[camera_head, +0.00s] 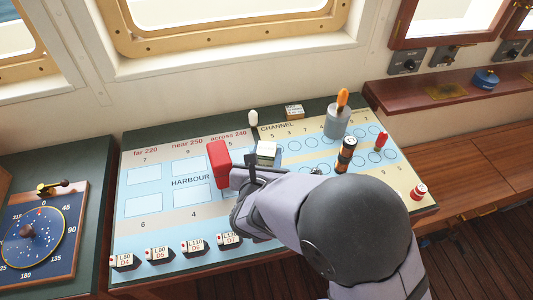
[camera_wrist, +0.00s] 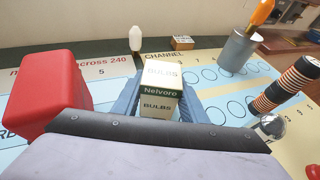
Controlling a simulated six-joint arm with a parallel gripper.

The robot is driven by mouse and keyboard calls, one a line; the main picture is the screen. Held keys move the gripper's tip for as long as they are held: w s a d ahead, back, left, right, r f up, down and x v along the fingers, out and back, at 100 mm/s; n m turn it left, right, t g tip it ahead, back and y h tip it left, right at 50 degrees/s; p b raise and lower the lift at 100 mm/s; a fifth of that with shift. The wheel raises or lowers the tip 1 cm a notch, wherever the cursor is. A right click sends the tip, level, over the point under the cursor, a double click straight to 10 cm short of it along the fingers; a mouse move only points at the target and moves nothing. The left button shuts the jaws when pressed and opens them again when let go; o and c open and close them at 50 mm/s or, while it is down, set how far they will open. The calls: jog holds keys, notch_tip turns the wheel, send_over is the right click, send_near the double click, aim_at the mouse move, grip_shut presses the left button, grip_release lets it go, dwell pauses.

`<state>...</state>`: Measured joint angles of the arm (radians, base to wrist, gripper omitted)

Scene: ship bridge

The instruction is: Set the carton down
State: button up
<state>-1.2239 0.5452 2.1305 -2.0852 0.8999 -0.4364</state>
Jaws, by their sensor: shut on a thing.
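The carton is a small white box with a dark green band, marked "BULBS" and "Nelvore" (camera_wrist: 161,76). It also shows in the head view (camera_head: 266,150), upright near the middle of the chart board (camera_head: 160,230). My gripper (camera_wrist: 160,106) is shut on the carton, with a blue-grey finger on each side of it. In the head view my gripper and arm hide the carton's lower part and the board under it. I cannot tell whether its base touches the board.
A red block (camera_head: 218,163) stands close left of the carton. A white peg (camera_head: 252,118) and a small box (camera_head: 294,112) stand behind. A grey cup (camera_head: 338,122) and a striped cylinder (camera_head: 346,155) stand right. Several labelled blocks (camera_head: 192,246) line the front. Board squares at left are empty.

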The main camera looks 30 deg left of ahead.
jog(key=shift+f+b, duration=0.3)
jog(key=shift+b, duration=0.05)
jog(key=o, duration=1.1)
jog(key=shift+r, duration=0.1)
jog(key=shift+r+p, duration=0.4)
jog(key=shift+p, duration=0.15)
jog(key=b+v, duration=0.1)
jog(key=v, duration=1.1)
jog(key=shift+f+b, duration=0.1)
jog(key=shift+b, duration=0.25)
jog(key=shift+a, duration=0.1)
